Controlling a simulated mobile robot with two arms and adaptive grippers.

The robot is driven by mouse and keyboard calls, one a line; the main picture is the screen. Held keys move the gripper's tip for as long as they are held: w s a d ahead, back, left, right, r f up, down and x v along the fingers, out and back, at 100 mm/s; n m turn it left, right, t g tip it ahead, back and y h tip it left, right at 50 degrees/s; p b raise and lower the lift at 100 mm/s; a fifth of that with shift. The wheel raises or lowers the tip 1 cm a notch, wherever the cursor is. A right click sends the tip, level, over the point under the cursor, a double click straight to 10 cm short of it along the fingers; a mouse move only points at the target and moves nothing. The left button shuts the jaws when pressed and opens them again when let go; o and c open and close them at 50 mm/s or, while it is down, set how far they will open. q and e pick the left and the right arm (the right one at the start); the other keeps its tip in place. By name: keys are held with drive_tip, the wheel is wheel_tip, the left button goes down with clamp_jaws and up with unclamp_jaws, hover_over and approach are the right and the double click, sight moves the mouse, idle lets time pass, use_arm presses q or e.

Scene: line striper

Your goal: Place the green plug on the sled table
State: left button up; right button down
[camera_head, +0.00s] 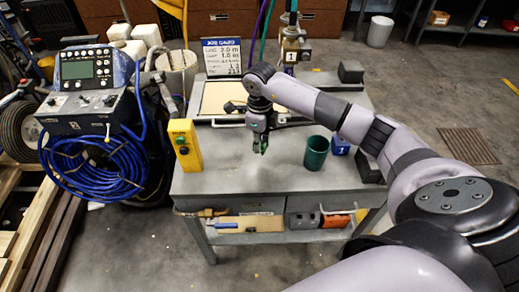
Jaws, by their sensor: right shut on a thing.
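My right gripper (260,148) comes in from the right and points down above the middle of the grey metal table (235,180). It is shut on a small green thing, which looks like the green plug (264,142); the fingers hide most of it. It appears to be held above the tabletop, though the gap is hard to judge. A dark green cup (316,152) stands upright on the table, just right of the gripper and apart from it. My left gripper is not in view.
A yellow control box (185,145) stands at the table's left edge. A blue block (340,146) is right of the cup. A pale board (222,97) and a job card (222,56) are behind. A machine with coiled blue hose (95,165) stands left. The table's front middle is clear.

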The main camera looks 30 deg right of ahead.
wheel_tip(320, 180, down, 4)
drive_tip(key=shift+s+r+p, duration=0.1)
drive_tip(key=shift+p, duration=0.3)
drive_tip(key=shift+f, duration=0.4)
drive_tip(key=shift+f, duration=0.2)
drive_tip(key=c, duration=1.5)
unclamp_jaws()
drive_tip(key=shift+r, duration=0.1)
